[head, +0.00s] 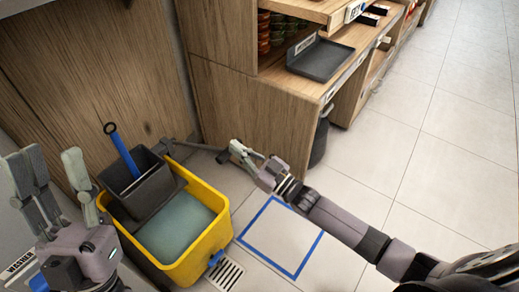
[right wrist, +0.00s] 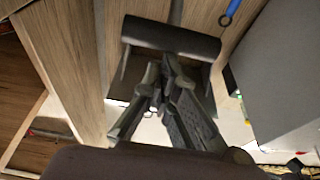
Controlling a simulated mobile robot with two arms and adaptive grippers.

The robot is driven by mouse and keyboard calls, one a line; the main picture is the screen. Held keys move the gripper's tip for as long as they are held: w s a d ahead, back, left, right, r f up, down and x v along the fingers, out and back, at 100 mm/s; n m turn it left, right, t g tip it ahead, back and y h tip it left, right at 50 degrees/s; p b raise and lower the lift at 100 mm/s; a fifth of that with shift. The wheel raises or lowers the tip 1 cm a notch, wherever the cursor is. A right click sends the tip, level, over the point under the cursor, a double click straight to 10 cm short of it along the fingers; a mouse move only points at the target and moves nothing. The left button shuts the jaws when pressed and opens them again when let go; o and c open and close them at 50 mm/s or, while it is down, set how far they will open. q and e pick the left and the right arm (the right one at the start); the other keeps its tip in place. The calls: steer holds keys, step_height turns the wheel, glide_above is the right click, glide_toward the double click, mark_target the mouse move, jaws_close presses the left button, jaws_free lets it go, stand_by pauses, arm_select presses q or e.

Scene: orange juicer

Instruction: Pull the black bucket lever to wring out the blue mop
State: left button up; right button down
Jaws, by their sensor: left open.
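The yellow bucket (head: 212,235) stands on the floor with a dark wringer (head: 140,190) on its far left side. The blue mop handle (head: 122,150) leans up out of the wringer; the mop head is hidden. The black lever (head: 190,145) reaches out to the right from the wringer. My left gripper (head: 50,165) is open and empty, left of the bucket.
A wooden counter (head: 235,110) with a dark tray (head: 320,60) stands behind the lever. A blue floor square (head: 280,237) and a drain grate (head: 226,273) lie right of the bucket. Tiled floor to the right is clear.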

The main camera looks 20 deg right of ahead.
step_height(320, 180, up, 4)
steer(key=p, duration=0.3)
arm_select(q)
steer(key=w+f+g+y+p, duration=0.1)
steer(key=w+f+g+y, duration=0.1)
steer(key=w+f+g, duration=0.2)
steer(key=w+f+g+y, duration=0.2)
steer(key=w+f+g, duration=0.3)
steer(key=f, duration=0.8)
steer(key=g, duration=0.3)
steer(key=shift+w+d+g+y+p, duration=0.2)
steer(key=shift+d+g+y+p, duration=0.1)
steer(key=shift+g+p, duration=0.1)
arm_select(e)
steer(key=v, duration=1)
steer(key=shift+f, duration=0.3)
steer(key=shift+w, duration=0.1)
